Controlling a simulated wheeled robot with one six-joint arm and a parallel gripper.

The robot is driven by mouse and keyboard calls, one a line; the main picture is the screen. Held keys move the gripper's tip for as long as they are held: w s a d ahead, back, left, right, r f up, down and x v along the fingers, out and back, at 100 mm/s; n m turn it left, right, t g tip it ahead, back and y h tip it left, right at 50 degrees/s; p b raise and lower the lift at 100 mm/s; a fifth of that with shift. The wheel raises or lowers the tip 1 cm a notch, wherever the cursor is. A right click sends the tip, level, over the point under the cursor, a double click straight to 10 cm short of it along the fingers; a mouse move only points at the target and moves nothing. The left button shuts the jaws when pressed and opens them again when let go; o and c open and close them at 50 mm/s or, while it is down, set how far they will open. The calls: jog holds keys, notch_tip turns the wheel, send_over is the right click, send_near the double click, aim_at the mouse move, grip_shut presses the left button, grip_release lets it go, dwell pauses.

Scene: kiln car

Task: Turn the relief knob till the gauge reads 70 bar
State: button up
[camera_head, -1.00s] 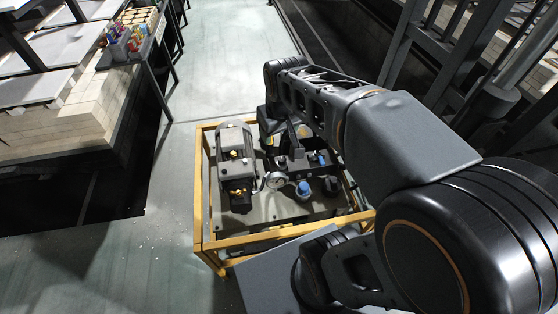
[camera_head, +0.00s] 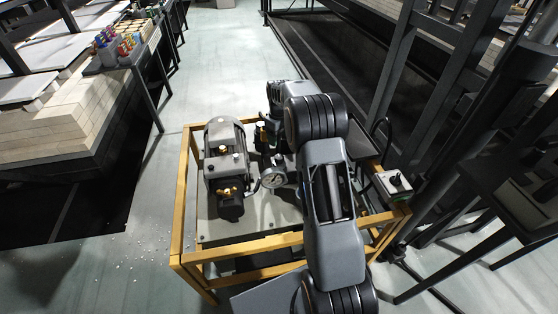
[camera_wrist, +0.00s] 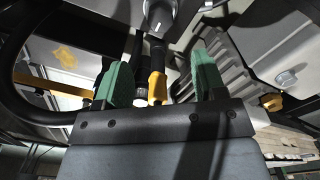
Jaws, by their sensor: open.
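I cannot pick out the relief knob for sure; my arm covers the part of the unit right of the gauge. In the wrist view my gripper (camera_wrist: 160,78) is open, with two green fingers apart. A yellow piece (camera_wrist: 157,86) on a dark stem shows between the fingers. I cannot tell whether they touch it.
A yellow frame (camera_head: 184,205) surrounds the unit. A grey motor (camera_head: 226,150) stands left of the gauge; its ribbed body (camera_wrist: 245,45) may be what shows in the wrist view. A switch box (camera_head: 394,185) with a black knob sits at the frame's right corner. Floor is clear behind.

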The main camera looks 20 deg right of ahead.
aim_at(279, 156)
notch_tip(279, 156, down, 11)
jog(key=shift+f+b, duration=0.1)
jog(key=shift+b, duration=1.05)
jog(key=c, duration=0.9)
